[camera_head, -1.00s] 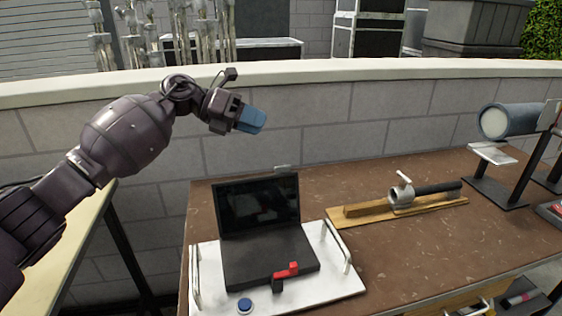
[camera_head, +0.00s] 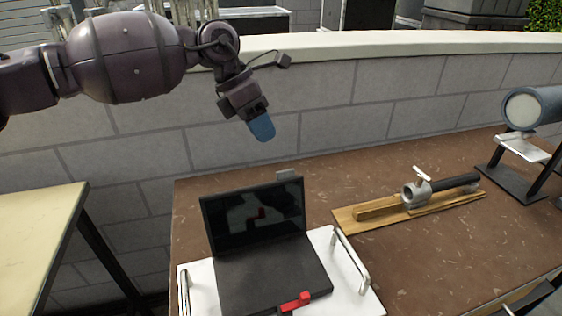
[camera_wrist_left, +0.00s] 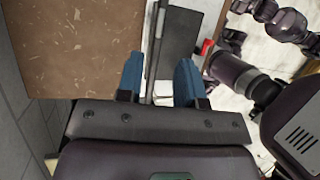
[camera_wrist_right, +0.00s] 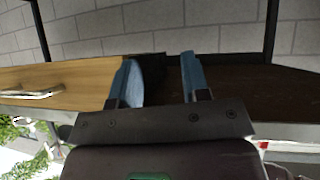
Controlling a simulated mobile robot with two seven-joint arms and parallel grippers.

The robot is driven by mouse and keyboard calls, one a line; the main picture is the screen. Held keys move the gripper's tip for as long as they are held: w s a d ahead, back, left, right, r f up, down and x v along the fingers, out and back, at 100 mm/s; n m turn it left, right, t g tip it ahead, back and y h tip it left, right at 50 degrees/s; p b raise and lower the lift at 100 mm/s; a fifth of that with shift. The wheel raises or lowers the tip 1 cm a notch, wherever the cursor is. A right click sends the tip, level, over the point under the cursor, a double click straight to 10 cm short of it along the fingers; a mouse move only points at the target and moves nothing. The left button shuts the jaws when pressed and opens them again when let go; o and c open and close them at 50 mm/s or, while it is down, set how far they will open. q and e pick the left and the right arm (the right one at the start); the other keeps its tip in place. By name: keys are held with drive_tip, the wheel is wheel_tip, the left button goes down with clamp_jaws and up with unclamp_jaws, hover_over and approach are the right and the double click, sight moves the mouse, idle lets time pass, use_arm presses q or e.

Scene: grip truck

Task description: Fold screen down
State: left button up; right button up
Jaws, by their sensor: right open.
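The screen (camera_head: 254,217) is a dark panel standing upright, leaning slightly back, at the rear of a black base (camera_head: 270,274). The base lies on a white tray (camera_head: 352,285) with metal side handles, and a red lever (camera_head: 296,302) sits at its front. My left gripper (camera_head: 262,128) is above and behind the screen, pointing down. In the left wrist view its blue fingers (camera_wrist_left: 160,75) are apart, with the screen's thin top edge showing beyond them; nothing is held. My right gripper (camera_wrist_right: 160,75) shows only in its own wrist view, open and empty, beside a wooden drawer front.
The brown table (camera_head: 300,180) has free room behind and right of the tray. A grey cylinder on a stand (camera_head: 530,108) is farther right. A block wall (camera_head: 330,105) runs behind.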

use_arm(q)
drive_tip(key=b+x, duration=0.1)
drive_tip(key=x, duration=0.8)
drive_tip(key=shift+d+f, duration=0.1)
drive_tip(key=shift+f, duration=0.2)
clamp_jaws()
